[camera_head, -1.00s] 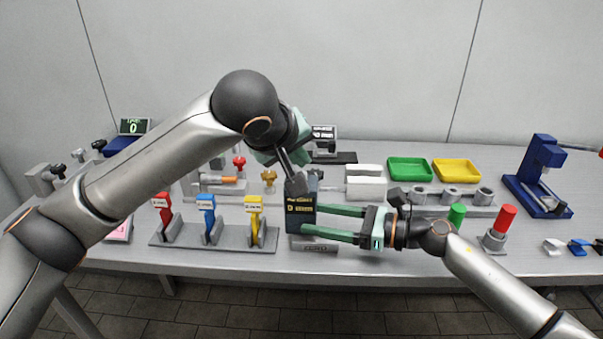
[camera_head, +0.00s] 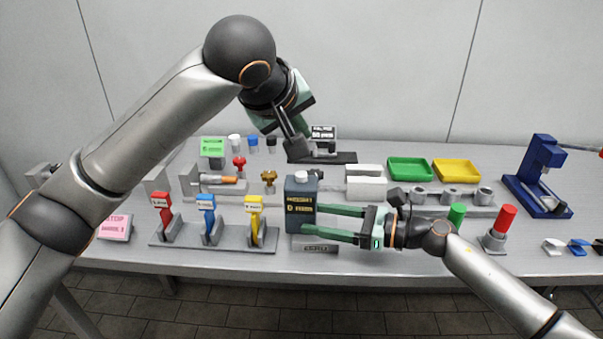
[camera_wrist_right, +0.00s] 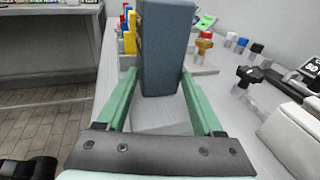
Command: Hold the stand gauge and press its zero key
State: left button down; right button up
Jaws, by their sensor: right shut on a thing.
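The stand gauge (camera_head: 299,193) is a dark blue-grey upright block with a black display and a pale round key (camera_head: 301,176) on top. It stands at the table's front, by a grey block labelled ZERO (camera_head: 316,247). My right gripper (camera_head: 321,220) is shut on it from the right, one green finger on each side. The right wrist view shows the gauge (camera_wrist_right: 167,50) between the fingers. My left gripper (camera_head: 296,148) is above and behind the gauge, apart from the key. Its dark fingertips overlap, so its opening cannot be judged.
A rack with red, blue and yellow tagged tools (camera_head: 213,240) stands left of the gauge. A pink sign (camera_head: 115,227) is at far left. Green (camera_head: 409,169) and yellow trays (camera_head: 456,170) lie behind. Red (camera_head: 503,219) and green cylinders (camera_head: 456,214) stand right, near my right arm.

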dwell(0.3)
jog(key=o, duration=1)
